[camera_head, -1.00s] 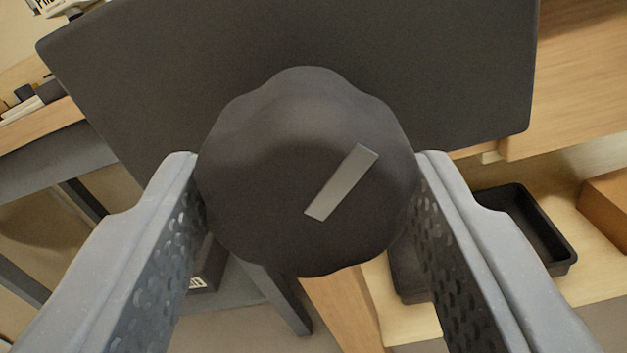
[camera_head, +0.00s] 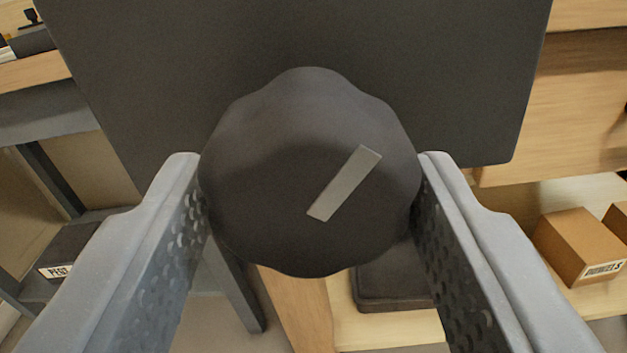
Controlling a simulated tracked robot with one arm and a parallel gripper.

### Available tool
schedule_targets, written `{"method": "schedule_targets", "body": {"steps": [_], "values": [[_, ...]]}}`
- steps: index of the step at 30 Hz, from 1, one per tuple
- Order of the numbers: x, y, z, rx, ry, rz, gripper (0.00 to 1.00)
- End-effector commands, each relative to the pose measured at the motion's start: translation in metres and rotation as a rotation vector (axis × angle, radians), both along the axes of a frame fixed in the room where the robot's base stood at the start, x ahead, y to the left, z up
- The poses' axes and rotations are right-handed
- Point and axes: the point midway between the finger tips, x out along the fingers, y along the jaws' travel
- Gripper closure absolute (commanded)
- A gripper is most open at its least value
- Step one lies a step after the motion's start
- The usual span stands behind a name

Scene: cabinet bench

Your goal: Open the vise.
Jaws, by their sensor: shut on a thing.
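A dark round knob (camera_head: 270,215) with a scalloped rim and a light grey bar mark (camera_head: 345,183) fills the middle of the view. The mark slants from lower left to upper right. My gripper (camera_head: 310,190) has one finger on each side of the knob and is shut on it. Behind the knob is a large dark grey block (camera_head: 450,70), which appears to be the vise body. The vise jaws cannot be made out, and whatever joins the knob to the block is hidden behind the knob.
A cardboard box (camera_head: 578,245) with a label sits on a wooden shelf at the right. A dark tray (camera_head: 390,290) is partly hidden behind the right finger. A dark labelled box (camera_head: 75,250) stands at the lower left, near grey table legs.

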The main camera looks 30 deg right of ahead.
Motion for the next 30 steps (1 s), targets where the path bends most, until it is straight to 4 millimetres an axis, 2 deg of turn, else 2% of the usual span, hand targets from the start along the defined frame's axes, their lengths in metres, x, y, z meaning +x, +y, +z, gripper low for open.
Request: {"method": "schedule_targets", "body": {"steps": [1,21,30], "values": [[-0.0015,-0.0055,0.0003,-0.004,0.003,-0.012,0.7],[-0.0019,-0.0047,0.0012,-0.179,0.132,-0.011,0.7],[-0.0014,-0.0041,0.0009,-0.19,0.138,-0.01,0.7]]}}
